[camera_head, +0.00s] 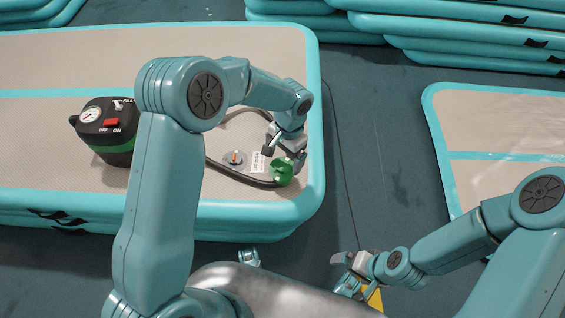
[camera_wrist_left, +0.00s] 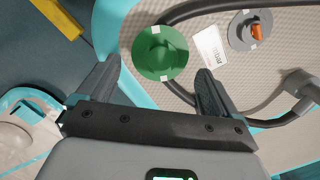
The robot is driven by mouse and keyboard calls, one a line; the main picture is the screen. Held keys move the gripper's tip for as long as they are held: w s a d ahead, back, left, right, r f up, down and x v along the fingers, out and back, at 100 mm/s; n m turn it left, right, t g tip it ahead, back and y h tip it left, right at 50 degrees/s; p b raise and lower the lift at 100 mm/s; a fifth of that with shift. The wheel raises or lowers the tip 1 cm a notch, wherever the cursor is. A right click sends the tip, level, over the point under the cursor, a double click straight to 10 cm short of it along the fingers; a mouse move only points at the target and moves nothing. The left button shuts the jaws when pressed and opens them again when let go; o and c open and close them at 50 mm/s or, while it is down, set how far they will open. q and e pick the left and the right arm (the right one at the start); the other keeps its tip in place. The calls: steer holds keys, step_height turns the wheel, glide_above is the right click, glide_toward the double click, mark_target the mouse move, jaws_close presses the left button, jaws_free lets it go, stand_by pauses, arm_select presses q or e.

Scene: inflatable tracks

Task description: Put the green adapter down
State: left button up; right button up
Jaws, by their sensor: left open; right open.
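The green adapter (camera_head: 283,174) is on the beige top of the inflatable track (camera_head: 305,190), near its right end. My left gripper (camera_head: 284,153) is just above and behind it. In the left wrist view the green adapter (camera_wrist_left: 160,50) shows as a round disc with a raised middle, just beyond the tips of the open left gripper (camera_wrist_left: 157,72). The fingers stand apart on either side with a gap to it, and I cannot tell the exact height between. My right gripper (camera_head: 346,273) is open and empty, low over the dark floor.
A black pump (camera_head: 108,130) with a gauge stands on the track, left. A black hose (camera_wrist_left: 205,8) curves past the adapter. A grey valve (camera_wrist_left: 250,32) with an orange centre and a white label (camera_wrist_left: 210,46) lie close by. Another track (camera_head: 500,130) is at right.

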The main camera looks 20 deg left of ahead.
arm_select(q)
steer(key=r, duration=0.3)
steer(key=r+p, duration=0.1)
steer(key=shift+w+d+r, duration=0.15)
steer(key=shift+w+r, duration=0.1)
stand_by(0.3)
